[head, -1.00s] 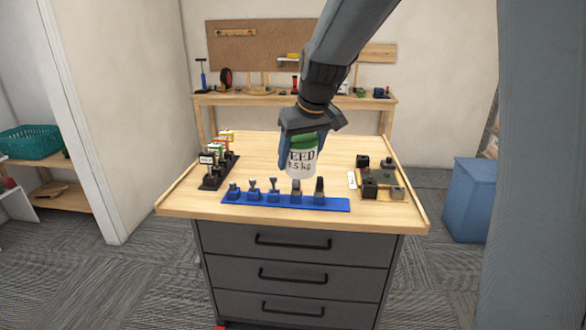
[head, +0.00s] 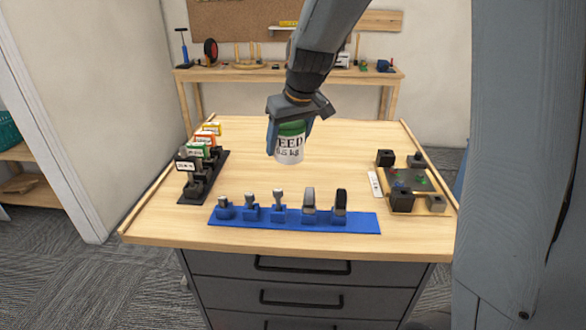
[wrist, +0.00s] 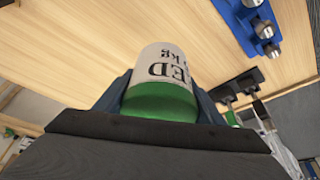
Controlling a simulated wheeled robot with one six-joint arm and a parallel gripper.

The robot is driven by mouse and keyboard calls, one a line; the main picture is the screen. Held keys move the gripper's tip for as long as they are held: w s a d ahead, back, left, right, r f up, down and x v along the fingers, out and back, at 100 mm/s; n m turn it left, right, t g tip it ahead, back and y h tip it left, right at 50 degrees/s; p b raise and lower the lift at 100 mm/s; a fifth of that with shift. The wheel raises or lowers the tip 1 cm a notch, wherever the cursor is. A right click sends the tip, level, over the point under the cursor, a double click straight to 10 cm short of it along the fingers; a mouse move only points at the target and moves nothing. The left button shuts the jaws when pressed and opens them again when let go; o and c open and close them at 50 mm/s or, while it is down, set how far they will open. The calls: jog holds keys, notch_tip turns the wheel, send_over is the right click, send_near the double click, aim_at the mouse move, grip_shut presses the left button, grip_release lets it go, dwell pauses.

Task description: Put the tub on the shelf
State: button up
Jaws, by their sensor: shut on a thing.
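The tub (head: 289,148) is white with a green lid and dark lettering that reads in part "EED" and "kg". My gripper (head: 290,126) is shut on the tub near its lid and holds it upright over the wooden top of the drawer bench (head: 340,140). In the wrist view the tub (wrist: 162,75) sits between the two fingers, its green lid nearest the camera. A wooden shelf bench (head: 250,74) stands against the back wall, behind the drawer bench; several things stand on it. I cannot tell whether this is the shelf meant.
A blue rack (head: 362,223) with several small tools lies along the front edge. A black rack (head: 190,193) with labelled cards is at left. A tray of dark blocks (head: 435,183) is at right. A teal basket (head: 8,131) stands on a side shelf (head: 25,195) at far left.

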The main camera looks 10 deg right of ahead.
jog(key=shift+f+p, duration=0.6)
jog(key=shift+f, duration=3.6)
jog(key=shift+f, duration=0.2)
jog(key=o, duration=1.5)
jog(key=shift+s, duration=0.1)
jog(key=shift+c, duration=0.2)
jog(key=shift+r, duration=0.15)
